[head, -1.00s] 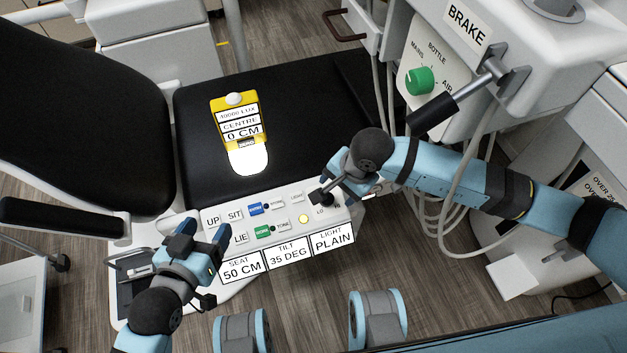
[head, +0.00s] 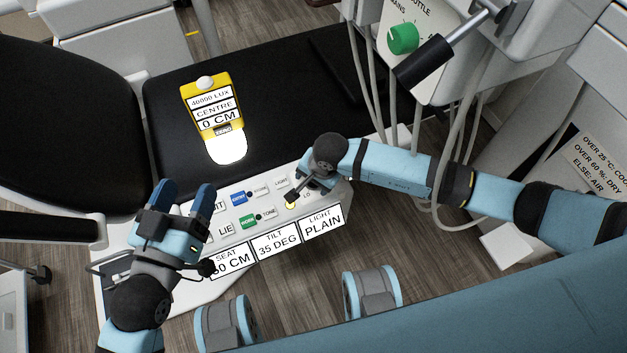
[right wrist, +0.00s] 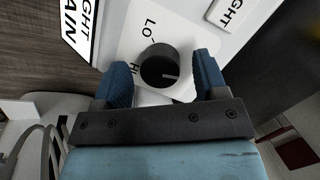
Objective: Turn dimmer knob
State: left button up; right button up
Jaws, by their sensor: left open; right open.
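The dimmer knob (right wrist: 158,65) is a round black knob with a light pointer line, on a white plate marked LO and HI. In the right wrist view it stands between the two blue fingers of my right gripper (right wrist: 162,72), with a gap visible on the right side. Contact on the left side cannot be told. In the head view my right gripper (head: 305,188) is over the right end of the white control panel (head: 334,196) and mostly hides the knob. My left gripper (head: 183,194) is open and empty above the panel's left end, covering some buttons.
A yellow meter (head: 209,104) reading 40000 LUX, CENTRE, 0 CM lies on the black seat (head: 275,95). Readouts below the buttons show TILT 35 DEG and LIGHT PLAIN (head: 323,222). A green knob (head: 403,39), a black-handled lever (head: 425,62) and hoses are at upper right.

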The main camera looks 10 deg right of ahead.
jog(key=shift+f, duration=0.25)
jog(key=c, duration=0.9)
jog(key=shift+w, duration=0.1)
